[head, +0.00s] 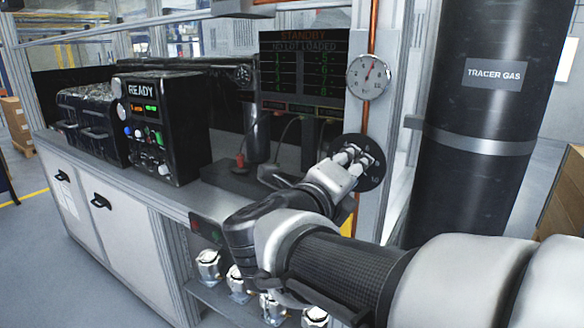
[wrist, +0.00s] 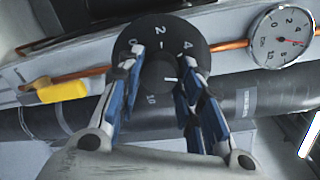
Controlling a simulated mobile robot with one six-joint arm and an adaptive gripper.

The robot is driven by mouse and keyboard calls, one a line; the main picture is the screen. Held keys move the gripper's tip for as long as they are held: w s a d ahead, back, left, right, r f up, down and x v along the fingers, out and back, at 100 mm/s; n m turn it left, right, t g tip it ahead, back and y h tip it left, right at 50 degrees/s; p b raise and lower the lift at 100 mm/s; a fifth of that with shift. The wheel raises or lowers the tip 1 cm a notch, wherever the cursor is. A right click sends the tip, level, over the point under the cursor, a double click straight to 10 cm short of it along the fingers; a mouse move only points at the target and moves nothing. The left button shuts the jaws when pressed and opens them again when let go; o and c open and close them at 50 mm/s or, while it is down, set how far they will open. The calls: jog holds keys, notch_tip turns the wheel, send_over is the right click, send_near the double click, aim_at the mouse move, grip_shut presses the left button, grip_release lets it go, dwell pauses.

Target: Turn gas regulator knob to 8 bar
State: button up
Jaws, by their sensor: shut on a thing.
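The regulator knob (wrist: 160,76) is a dark round knob at the centre of a black dial plate (wrist: 160,32) with white numbers. 0, 2, 4 and 10 show in the wrist view; the numbers at the right are hidden behind a finger. A short white mark on the knob points right, toward that hidden part. My gripper (wrist: 163,68) is shut on the knob, one finger on each side. In the head view, my gripper (head: 350,160) covers much of the dial plate (head: 374,172). The pressure gauge (wrist: 283,38) has a red needle pointing right, near 6.
The gauge (head: 368,77) sits above the dial on a post with a copper pipe (head: 373,22). A black tracer gas cylinder (head: 480,130) stands to the right. A bench (head: 130,190) with a READY control box (head: 160,130) is at the left. A yellow piece (wrist: 62,91) lies beside the pipe.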

jog(key=m, duration=0.5)
jog(key=shift+t, duration=0.4)
jog(key=m, duration=0.5)
jog(key=shift+m, duration=0.4)
jog(key=o, duration=1.1)
jog(key=shift+f, duration=0.1)
jog(key=shift+c, duration=0.2)
jog(key=v, duration=1.2)
